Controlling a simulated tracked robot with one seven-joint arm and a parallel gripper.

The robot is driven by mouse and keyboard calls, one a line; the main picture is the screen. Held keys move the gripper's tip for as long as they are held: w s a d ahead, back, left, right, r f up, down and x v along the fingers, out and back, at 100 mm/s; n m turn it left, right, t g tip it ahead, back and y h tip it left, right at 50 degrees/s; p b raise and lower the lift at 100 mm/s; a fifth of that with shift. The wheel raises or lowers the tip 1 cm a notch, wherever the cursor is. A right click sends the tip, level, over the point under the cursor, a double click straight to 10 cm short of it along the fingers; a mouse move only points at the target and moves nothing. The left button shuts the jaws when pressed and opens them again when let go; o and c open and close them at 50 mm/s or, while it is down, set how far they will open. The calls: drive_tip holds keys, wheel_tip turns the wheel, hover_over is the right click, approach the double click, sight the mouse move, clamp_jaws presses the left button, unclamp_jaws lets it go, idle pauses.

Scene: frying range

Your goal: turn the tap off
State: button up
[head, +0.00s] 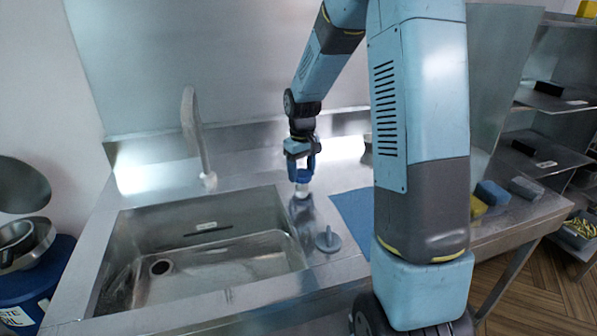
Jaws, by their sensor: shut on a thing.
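The grey tap spout (197,135) rises from the counter behind the sink (215,240). I cannot make out a stream of water.
A blue mat (353,212) lies right of the knobs, partly hidden by my arm. Blue and grey blocks (492,192) sit on the counter farther right. Shelves (545,150) stand at the right. A blue bin (40,275) with metal pans stands at the left.

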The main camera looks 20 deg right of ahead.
sight(302, 173)
drive_tip(key=shift+s+d+f, duration=0.1)
drive_tip(key=shift+s+d, duration=0.05)
drive_tip(key=o, duration=1.1)
drive_tip(key=shift+c, duration=0.2)
drive_tip(key=shift+r, duration=0.2)
wheel_tip(302, 173, up, 14)
drive_tip(key=shift+f, duration=0.25)
